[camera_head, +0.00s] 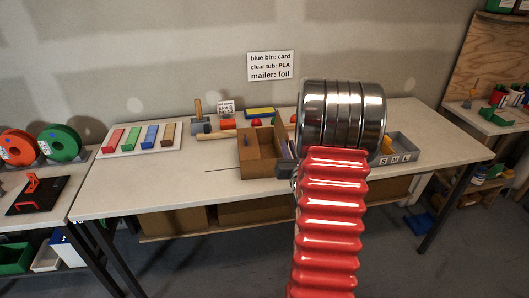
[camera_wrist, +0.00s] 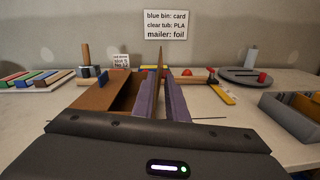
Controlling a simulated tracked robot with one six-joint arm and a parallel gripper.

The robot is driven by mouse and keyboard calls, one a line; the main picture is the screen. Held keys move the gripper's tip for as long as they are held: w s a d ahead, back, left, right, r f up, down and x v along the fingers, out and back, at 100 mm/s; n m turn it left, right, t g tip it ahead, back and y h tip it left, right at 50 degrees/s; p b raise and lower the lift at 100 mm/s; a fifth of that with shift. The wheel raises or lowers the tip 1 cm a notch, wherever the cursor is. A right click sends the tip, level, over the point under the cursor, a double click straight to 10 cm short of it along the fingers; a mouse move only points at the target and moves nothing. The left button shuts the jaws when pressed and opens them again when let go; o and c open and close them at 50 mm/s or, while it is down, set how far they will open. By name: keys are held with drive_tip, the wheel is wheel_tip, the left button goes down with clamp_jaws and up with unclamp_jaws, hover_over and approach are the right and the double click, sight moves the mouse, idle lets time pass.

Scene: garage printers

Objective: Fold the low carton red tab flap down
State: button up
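A brown open carton (camera_head: 258,168) stands on the workbench, to the left of my arm in the head view. In the wrist view the carton (camera_wrist: 101,97) is at left, its inside partly visible. A thin brown panel (camera_wrist: 160,58) stands upright, nearly edge-on, in line with the gap between my fingers; it looks like a carton flap. I cannot make out a red tab on it. My gripper (camera_wrist: 162,88) points at it, its two purplish fingers a narrow gap apart. I cannot tell whether they touch the panel. In the head view my arm hides most of the gripper.
A grey sorting bin (camera_head: 401,149) marked S M L stands right of my arm. A white tray (camera_head: 141,138) of coloured bars lies at left. A hammer and a red knob (camera_wrist: 187,73) lie behind the carton. The bench front left is mostly clear, except for a thin rod.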

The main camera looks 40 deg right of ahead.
drive_tip(key=shift+v, duration=1.6)
drive_tip(key=shift+o, duration=0.7)
drive_tip(key=o, duration=0.4)
drive_tip(key=shift+o, duration=0.2)
drive_tip(key=shift+a, duration=0.1)
